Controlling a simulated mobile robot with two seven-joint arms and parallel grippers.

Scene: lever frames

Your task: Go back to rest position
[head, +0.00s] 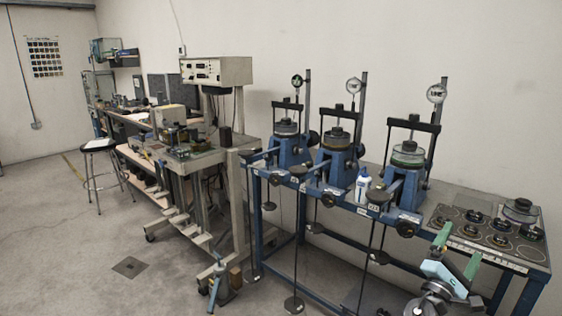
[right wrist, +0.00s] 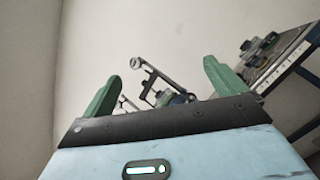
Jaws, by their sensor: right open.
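My right gripper (head: 458,249) is at the lower right of the head view, in front of the right end of the blue bench. Its two green fingers are apart, with nothing between them. The same gripper (right wrist: 160,75) shows in the right wrist view, with its fingers spread wide and empty. My left gripper is in neither view. Three blue lever frames stand in a row on the bench: a left one (head: 290,150), a middle one (head: 334,160) and a right one (head: 406,185). Each has a round dial gauge on top.
A white bottle (head: 362,186) stands between the middle and right frames. A dark tray (head: 490,237) with round weights covers the bench's right end, close behind my right gripper. Hanging weights (head: 294,304) are below the bench. Open floor (head: 100,265) lies at the left.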

